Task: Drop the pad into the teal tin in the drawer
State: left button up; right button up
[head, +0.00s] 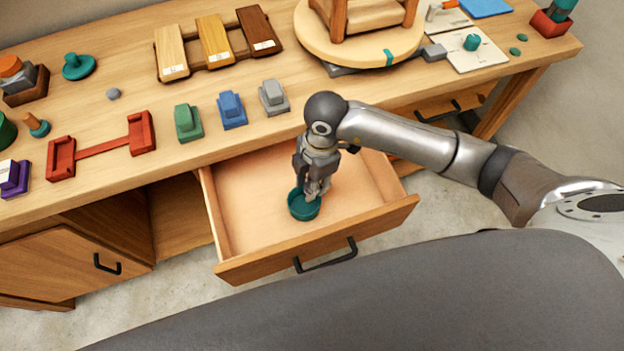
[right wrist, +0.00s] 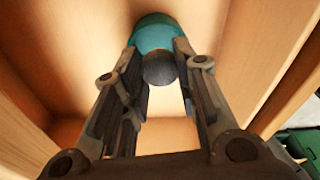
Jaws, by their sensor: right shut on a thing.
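The teal tin (head: 300,208) stands in the open drawer, near its front. It also shows at the top of the right wrist view (right wrist: 152,31). My right gripper (head: 318,190) reaches down into the drawer at the tin. It is shut on the small dark grey pad (right wrist: 160,69), which sits between the fingertips in the right wrist view. The pad overlaps the tin's near side there; I cannot tell whether they touch. In the head view the fingers hide the pad. My left gripper is not in view.
The drawer (head: 240,195) is pulled out, its floor otherwise bare. Above it, green (head: 187,123), blue (head: 231,110) and grey (head: 273,97) blocks line the bench edge. A red holder (head: 100,147) lies to the left. A round board (head: 350,45) bears a small wooden seat.

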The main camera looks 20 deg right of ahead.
jog(key=shift+f+b, duration=1.8)
jog(key=shift+f, duration=0.55)
jog(key=o, duration=0.7)
jog(key=shift+o, duration=0.2)
jog(key=shift+r, duration=0.1)
notch_tip(320, 180, up, 12)
jog(key=d, duration=0.1)
jog(key=shift+w+d, duration=0.2)
